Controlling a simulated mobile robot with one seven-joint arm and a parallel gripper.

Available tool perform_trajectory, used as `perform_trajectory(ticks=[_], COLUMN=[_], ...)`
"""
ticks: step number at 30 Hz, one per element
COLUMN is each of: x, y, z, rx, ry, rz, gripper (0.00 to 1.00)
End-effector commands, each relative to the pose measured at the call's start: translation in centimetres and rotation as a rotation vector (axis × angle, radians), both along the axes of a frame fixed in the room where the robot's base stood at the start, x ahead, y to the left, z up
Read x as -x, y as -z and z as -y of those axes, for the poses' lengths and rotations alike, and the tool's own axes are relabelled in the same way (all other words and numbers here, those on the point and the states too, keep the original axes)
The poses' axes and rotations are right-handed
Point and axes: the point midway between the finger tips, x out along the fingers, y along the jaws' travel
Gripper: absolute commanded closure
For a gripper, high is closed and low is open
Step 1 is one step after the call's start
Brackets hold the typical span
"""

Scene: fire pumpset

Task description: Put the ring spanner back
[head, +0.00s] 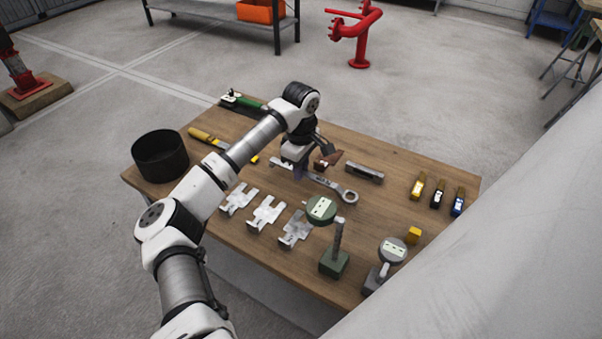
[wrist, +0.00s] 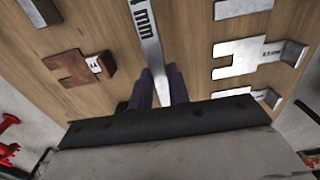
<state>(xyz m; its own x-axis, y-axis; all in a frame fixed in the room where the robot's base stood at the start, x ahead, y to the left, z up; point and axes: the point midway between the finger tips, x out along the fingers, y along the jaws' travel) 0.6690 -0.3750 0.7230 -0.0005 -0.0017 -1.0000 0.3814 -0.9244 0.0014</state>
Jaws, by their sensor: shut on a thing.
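The ring spanner (head: 335,188) is a long grey bar with a ring at its right end. It lies over the middle of the wooden table; I cannot tell whether it touches the top. My gripper (head: 298,173) points down and is shut on the spanner's shaft, left of the ring. In the wrist view the spanner (wrist: 146,35) runs up from between my dark fingers (wrist: 158,88), with "mm" printed on it. Its ring end is out of that view.
The wooden table (head: 410,167) holds metal shims (head: 267,213) in front, a brown plate (head: 329,160) and a grey level (head: 364,173) behind. Dial gauges (head: 321,208) (head: 392,251) on stands are at the front right. A black pot (head: 160,156) stands at the left.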

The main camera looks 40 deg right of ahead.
Motion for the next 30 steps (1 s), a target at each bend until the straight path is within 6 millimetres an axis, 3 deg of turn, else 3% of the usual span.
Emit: perform_trajectory(ticks=[4, 15, 16, 20, 30], x=[0.0, 0.0, 0.0, 0.0, 0.0], y=[2.1, 2.7, 2.6, 2.6, 2.3], z=[0.0, 0.0, 0.0, 0.0, 0.0], rx=[0.001, 0.001, 0.000, 0.000, 0.000], ry=[-0.002, -0.001, -0.001, -0.001, 0.000], rz=[-0.003, 0.000, 0.000, 0.000, -0.001], gripper=[1.00, 1.00, 0.78, 0.61, 0.60])
